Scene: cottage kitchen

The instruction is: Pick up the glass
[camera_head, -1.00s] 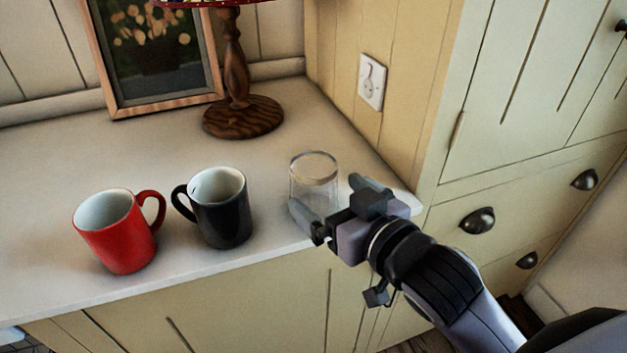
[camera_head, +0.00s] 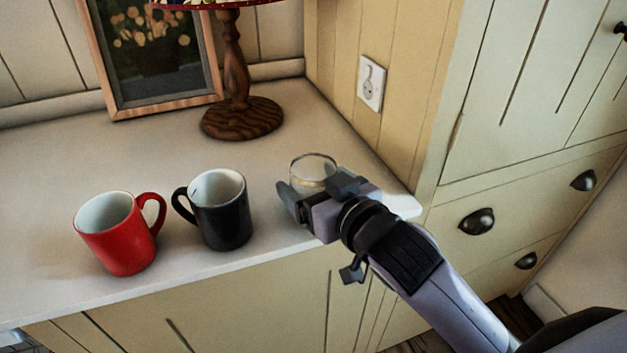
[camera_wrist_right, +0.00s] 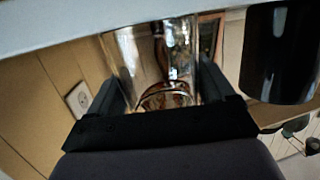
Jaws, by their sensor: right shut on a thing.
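The clear glass (camera_head: 313,168) stands on the counter near its front right corner, and its lower part is hidden behind my gripper in the head view. My right gripper (camera_head: 309,190) is shut on the glass, with a finger on each side of it. In the right wrist view the glass (camera_wrist_right: 152,62) lies between the two dark fingers (camera_wrist_right: 165,85), and the lamp and picture frame show through it. My left gripper is in neither view.
A black mug (camera_head: 222,212) stands just left of the glass, its handle toward the left. A red mug (camera_head: 118,236) stands farther left. A wooden lamp base (camera_head: 243,118) and a framed picture (camera_head: 160,60) are behind. The panelled wall (camera_head: 345,100) bounds the right side.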

